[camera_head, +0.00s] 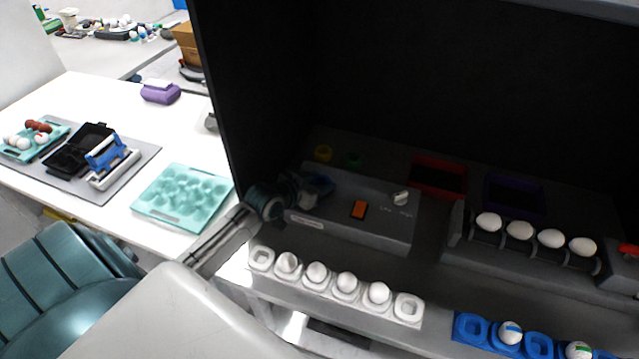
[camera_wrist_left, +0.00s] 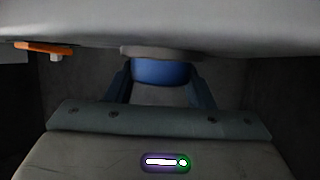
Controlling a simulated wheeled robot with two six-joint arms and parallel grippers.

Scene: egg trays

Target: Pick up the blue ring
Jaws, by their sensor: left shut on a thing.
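My left gripper (camera_head: 308,190) reaches into the dark cabinet from the left, at the left end of the grey machine panel. In the left wrist view its two blue fingers (camera_wrist_left: 160,92) stand on either side of the blue ring (camera_wrist_left: 162,72). They are shut on it. Only the ring's curved near face shows; its upper part is hidden by a grey edge. In the head view the blue ring (camera_head: 320,183) is dark and hard to tell from the fingertips. My right gripper is not in view.
A white egg tray (camera_head: 408,308) and a blue egg tray (camera_head: 470,328) stand in front. The cabinet's side wall (camera_head: 225,90) is close on the left.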

